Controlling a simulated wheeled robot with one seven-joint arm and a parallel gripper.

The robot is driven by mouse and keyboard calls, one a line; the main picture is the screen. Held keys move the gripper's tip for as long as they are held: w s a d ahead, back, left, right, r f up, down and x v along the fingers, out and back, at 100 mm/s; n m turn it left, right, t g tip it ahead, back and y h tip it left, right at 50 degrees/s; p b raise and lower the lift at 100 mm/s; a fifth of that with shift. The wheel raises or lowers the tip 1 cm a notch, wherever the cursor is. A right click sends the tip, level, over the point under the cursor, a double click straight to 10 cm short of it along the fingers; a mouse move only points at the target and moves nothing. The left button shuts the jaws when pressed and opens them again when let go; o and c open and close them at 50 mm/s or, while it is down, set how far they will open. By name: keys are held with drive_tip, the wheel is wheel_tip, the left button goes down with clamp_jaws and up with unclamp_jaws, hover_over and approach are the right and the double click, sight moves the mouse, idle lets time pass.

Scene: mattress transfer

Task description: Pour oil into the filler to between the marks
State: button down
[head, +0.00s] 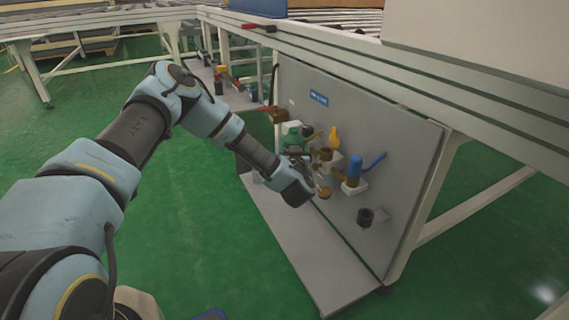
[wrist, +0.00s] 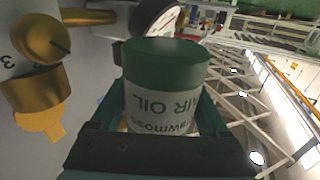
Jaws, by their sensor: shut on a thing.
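My gripper (head: 306,168) is in front of the grey upright panel, close to its fittings. In the wrist view its fingers (wrist: 163,112) are shut on a dark green oil can (wrist: 166,62) with a pale label reading "AIR OIL". The lettering appears upside down there. The green body (head: 291,133) beside the gripper in the head view may be this can. A brass fitting (wrist: 38,85) with a round knob is left of the can in the wrist view. I cannot tell which fitting is the filler, and no level marks or oil flow can be made out.
The grey panel (head: 400,160) carries a blue-handled valve (head: 355,170), a yellow handle (head: 333,137) and a dark round port (head: 366,216). A dial gauge (wrist: 155,25) is behind the can. A frame rail (head: 480,85) runs above; open green floor (head: 190,230) lies left.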

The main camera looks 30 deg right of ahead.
drive_tip(key=shift+s+d+r+n+t+y, duration=0.15)
drive_tip(key=shift+d+r+y, duration=0.05)
drive_tip(key=shift+r, duration=0.25)
drive_tip(key=shift+s+d+r+n+t+y, duration=0.1)
drive_tip(key=shift+d+r+n+t+y, duration=0.1)
drive_tip(key=shift+r, duration=0.25)
drive_tip(key=m, duration=0.1)
drive_tip(key=a+m, duration=0.1)
drive_tip(key=m+b, duration=0.1)
drive_tip(key=m, duration=0.1)
drive_tip(key=shift+w+a+f, duration=0.25)
drive_tip(key=shift+w, duration=0.15)
drive_tip(key=shift+r+m+t+p, duration=0.25)
drive_tip(key=shift+r+m+p, duration=0.15)
drive_tip(key=shift+p, duration=0.2)
drive_tip(key=shift+w+a+f+m+h+p, duration=0.15)
drive_tip(key=shift+m+h+p, duration=0.25)
drive_tip(key=shift+m, duration=0.45)
